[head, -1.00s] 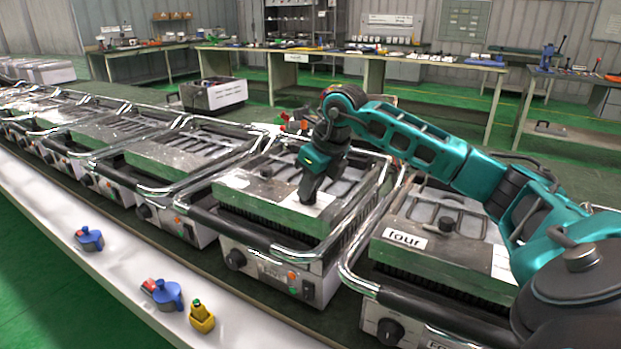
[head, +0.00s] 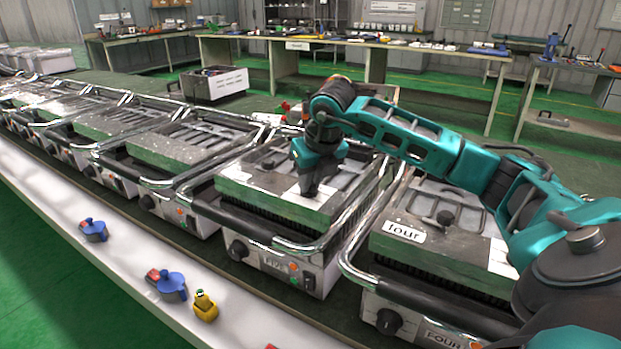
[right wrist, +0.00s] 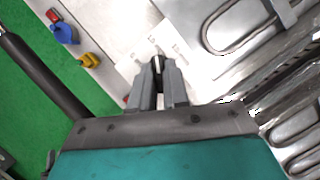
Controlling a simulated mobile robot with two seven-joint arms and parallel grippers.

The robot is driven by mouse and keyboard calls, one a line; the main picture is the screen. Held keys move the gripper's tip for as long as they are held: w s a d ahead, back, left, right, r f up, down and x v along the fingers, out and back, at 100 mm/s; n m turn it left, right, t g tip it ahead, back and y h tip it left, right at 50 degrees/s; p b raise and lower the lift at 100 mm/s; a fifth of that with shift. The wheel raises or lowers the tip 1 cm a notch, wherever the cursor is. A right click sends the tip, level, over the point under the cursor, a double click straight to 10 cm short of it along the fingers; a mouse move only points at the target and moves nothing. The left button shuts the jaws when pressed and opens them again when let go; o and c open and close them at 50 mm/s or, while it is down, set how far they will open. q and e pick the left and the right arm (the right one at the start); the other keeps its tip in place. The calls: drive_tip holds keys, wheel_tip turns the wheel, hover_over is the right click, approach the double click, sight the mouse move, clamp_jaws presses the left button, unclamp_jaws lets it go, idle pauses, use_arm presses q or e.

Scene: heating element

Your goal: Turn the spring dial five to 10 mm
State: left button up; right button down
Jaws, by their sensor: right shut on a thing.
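Machine five (head: 272,262) stands in the middle of the head view, with a metal lid (head: 265,197) and black front handle. My right gripper (head: 308,192) points down at the top of this lid, beside a white label (head: 285,198). In the right wrist view its two grey fingers (right wrist: 158,80) are close together, shut on a small dark knob (right wrist: 157,64), which appears to be spring dial five. The fingers hide most of the dial, and its setting cannot be read. My left gripper is not in view.
Machine four (head: 403,232) stands close on the right, with a dark knob (head: 446,217) on its lid. More machines (head: 185,145) line up to the left. Blue tools (head: 168,283) and a yellow tool (head: 204,306) lie on the white front ledge. Curved metal bars flank the lid.

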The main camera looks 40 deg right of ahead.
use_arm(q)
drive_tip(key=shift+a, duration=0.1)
use_arm(e)
drive_tip(key=shift+s+a+f, duration=0.1)
drive_tip(key=shift+f, duration=0.15)
drive_tip(key=c, duration=1.2)
unclamp_jaws()
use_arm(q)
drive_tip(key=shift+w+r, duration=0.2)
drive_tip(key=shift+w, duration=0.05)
use_arm(e)
drive_tip(key=shift+o, duration=0.4)
drive_tip(key=shift+r, duration=0.1)
use_arm(q)
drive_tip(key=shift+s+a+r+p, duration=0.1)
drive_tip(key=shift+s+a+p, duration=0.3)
drive_tip(key=shift+p, duration=0.45)
use_arm(e)
drive_tip(key=v, duration=1.3)
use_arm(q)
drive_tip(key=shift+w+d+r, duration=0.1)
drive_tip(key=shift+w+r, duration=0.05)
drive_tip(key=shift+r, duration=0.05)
